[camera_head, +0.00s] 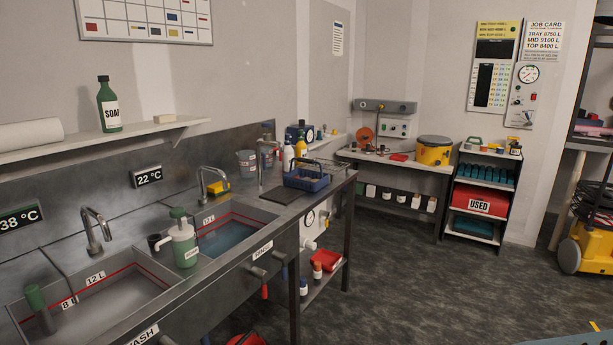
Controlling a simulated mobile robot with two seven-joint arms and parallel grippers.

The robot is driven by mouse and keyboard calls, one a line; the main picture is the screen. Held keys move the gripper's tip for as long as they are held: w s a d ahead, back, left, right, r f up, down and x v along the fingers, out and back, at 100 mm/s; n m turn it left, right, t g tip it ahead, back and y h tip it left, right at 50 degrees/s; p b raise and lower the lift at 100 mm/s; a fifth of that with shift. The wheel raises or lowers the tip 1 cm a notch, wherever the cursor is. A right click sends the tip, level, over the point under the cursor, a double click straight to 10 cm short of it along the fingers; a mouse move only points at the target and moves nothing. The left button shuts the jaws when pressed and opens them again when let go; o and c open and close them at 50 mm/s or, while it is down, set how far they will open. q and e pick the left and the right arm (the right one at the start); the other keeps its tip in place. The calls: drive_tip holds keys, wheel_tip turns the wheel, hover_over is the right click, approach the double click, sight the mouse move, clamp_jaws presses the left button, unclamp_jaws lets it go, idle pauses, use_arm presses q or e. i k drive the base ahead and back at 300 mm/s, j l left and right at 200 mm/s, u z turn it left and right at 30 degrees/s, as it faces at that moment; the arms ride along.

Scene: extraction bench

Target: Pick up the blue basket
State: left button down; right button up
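The blue basket (306,182) stands upright at the right end of the steel sink bench, past the basin marked for rinsing. It is small in the head view, and its contents are hard to make out. A wire rack lies just behind and to its right. Neither of my grippers is in view, and nothing is seen holding the basket.
A dark mat (281,194) lies left of the basket; a tap (260,160) and bottles (301,147) stand behind it. Open grey floor (410,290) lies right of the bench.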

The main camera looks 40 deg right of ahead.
sight(289, 179)
drive_tip(key=i+l, duration=0.2)
drive_tip(key=l, duration=0.2)
drive_tip(key=i+l, duration=0.15)
drive_tip(key=l, duration=0.2)
drive_tip(key=i+l, duration=0.2)
drive_tip(key=l, duration=0.2)
drive_tip(key=i+l, duration=0.2)
drive_tip(key=l, duration=0.15)
drive_tip(key=i+l+u, duration=0.1)
drive_tip(key=l, duration=0.3)
drive_tip(key=i+l, duration=0.4)
drive_tip(key=l, duration=0.35)
